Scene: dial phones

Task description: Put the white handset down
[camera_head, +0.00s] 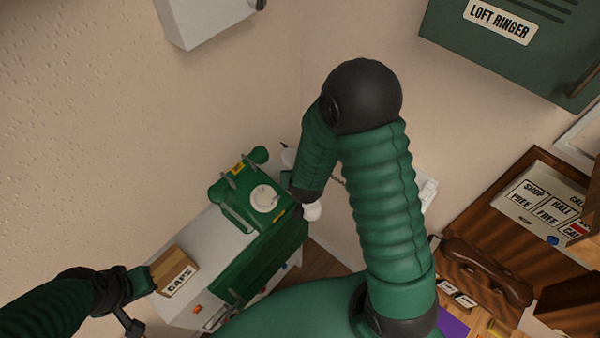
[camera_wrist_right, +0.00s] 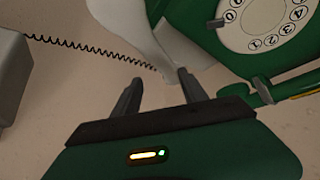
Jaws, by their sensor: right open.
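The white handset (camera_wrist_right: 140,35) lies just past the fingertips of my right gripper (camera_wrist_right: 157,78) in the right wrist view. That gripper is open, its fingers apart; I cannot tell whether they touch the handset. A dark coiled cord (camera_wrist_right: 95,52) runs to the handset. A white rounded end (camera_head: 312,211) shows beside my right wrist in the head view, the rest hidden by my arm. The green dial phone (camera_head: 235,213) with a white dial is close by. My left gripper (camera_head: 137,300) is beside a brown CAPS box (camera_head: 178,276); its grip is unclear.
A green LOFT RINGER box (camera_head: 520,45) hangs at upper right. A brown handset (camera_head: 487,268) and wooden panels are at right. A grey block (camera_wrist_right: 12,75) is at the wrist view's left.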

